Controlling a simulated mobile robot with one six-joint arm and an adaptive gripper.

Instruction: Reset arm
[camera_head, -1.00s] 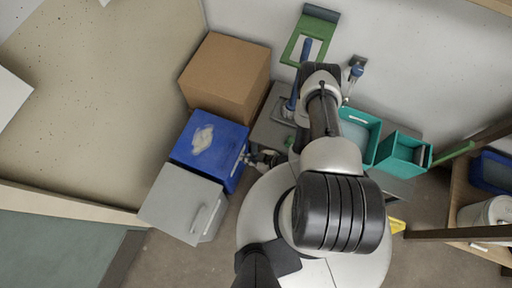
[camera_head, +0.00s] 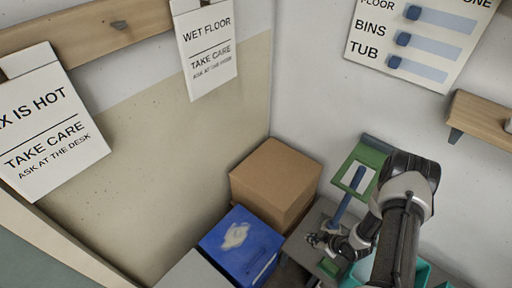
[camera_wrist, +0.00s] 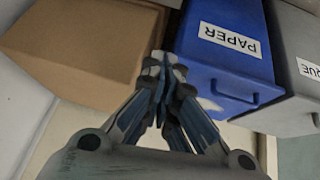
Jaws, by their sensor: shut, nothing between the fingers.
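My gripper (camera_head: 322,241) is at the end of my arm in the head view, low and right of the blue bin (camera_head: 240,246). In the wrist view my gripper (camera_wrist: 163,66) has its fingers together, with nothing held between them. Its tips appear in front of the gap between the cardboard box (camera_wrist: 85,45) and the blue bin (camera_wrist: 225,60), which is labelled PAPER. I cannot tell from this view whether the tips touch either one.
A grey bin (camera_wrist: 300,40) stands beside the blue one. The cardboard box (camera_head: 275,185) is behind the bins near the wall corner. A green holder (camera_head: 360,168) with a blue handle (camera_head: 349,196) stands near my arm. Teal buckets (camera_head: 421,272) are partly hidden. A wall shelf (camera_head: 482,118) is at right.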

